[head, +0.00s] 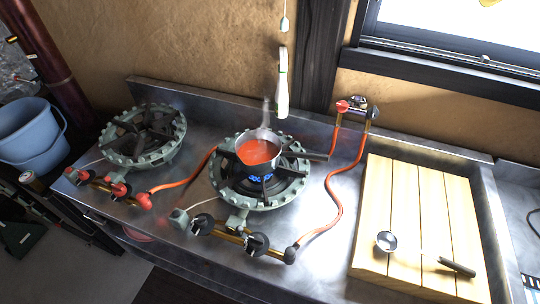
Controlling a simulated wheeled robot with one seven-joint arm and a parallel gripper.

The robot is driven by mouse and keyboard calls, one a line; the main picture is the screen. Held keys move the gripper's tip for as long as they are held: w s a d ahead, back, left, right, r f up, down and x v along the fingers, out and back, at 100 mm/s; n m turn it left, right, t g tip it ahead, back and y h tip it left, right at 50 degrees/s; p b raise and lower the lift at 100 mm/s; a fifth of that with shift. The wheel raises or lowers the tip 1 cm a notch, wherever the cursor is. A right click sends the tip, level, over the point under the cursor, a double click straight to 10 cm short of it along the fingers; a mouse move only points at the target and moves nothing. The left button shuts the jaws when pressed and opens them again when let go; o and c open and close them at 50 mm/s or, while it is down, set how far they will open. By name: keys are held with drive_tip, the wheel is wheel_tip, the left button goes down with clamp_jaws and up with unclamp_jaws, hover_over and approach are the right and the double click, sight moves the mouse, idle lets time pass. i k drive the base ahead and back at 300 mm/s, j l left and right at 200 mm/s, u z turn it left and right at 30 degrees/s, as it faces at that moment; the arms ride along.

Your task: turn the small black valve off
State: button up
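Two black knobs, one on the left (203,222) and one nearer the middle (256,243), sit on the brass pipe in front of the right burner (216,187). A smaller black fitting (290,255) is at the pipe's right end, where an orange hose joins. A small black knob (374,112) also shows on the brass wall fitting, beside a red knob (342,106). I cannot tell which is the small black valve, nor how any knob is set. A blue flame (262,179) burns under a pan of red liquid (257,152). My gripper is not in view.
A left burner (145,135) with red knobs (118,187) stands on the steel counter. Orange hoses (333,205) cross it. A white object (283,85) hangs above the pan. A blue bucket (32,135) is left.

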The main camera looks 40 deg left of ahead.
sight(201, 222)
drive_tip(key=u, duration=1.45)
